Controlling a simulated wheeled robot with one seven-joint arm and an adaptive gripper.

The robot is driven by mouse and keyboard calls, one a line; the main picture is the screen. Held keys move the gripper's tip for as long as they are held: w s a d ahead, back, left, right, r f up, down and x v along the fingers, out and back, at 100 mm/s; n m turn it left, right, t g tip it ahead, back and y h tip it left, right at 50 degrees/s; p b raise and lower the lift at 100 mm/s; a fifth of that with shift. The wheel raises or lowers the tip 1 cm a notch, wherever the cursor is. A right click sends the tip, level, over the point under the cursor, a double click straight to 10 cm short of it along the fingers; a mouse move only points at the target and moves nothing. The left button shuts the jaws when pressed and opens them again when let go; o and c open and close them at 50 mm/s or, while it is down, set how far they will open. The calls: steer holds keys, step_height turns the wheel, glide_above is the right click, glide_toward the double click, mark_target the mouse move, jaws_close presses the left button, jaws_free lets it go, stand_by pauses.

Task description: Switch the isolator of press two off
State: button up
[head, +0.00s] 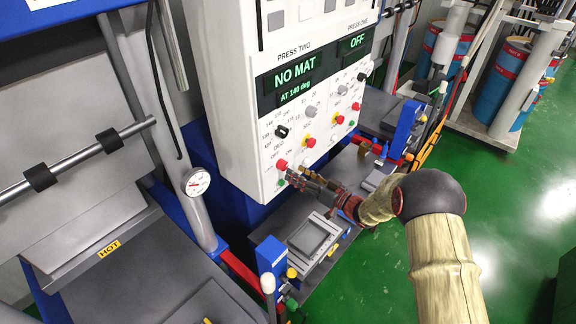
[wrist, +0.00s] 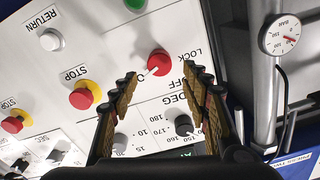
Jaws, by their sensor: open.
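The isolator of press two is a red knob (head: 281,164) low on the left of the white control panel (head: 232,95). In the wrist view the red knob (wrist: 159,62) has LOCK and OFF lettering beside it; which mark it points to is unclear. My gripper (head: 294,177) is at the panel's lower edge, close to the knob. In the wrist view my gripper (wrist: 158,78) is open and empty, and the knob appears between and just beyond its fingertips. Contact is not visible. The press two display (head: 295,75) reads NO MAT, AT 140 deg.
A black DEG dial (wrist: 183,125) sits near the right finger. Red-on-yellow stop buttons (wrist: 82,97) and a green button (wrist: 135,4) are nearby. A pressure gauge (head: 197,181) stands left of the panel. The press one display (head: 356,42) reads OFF. Green floor (head: 510,190) is open at right.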

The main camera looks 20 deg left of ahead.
mark_target(286, 166)
steer(key=x, duration=0.5)
steer(key=shift+w+a+p, duration=0.1)
steer(key=shift+p, duration=0.2)
steer(key=c, duration=0.3)
steer(key=c, duration=0.8)
steer(key=shift+c, duration=0.3)
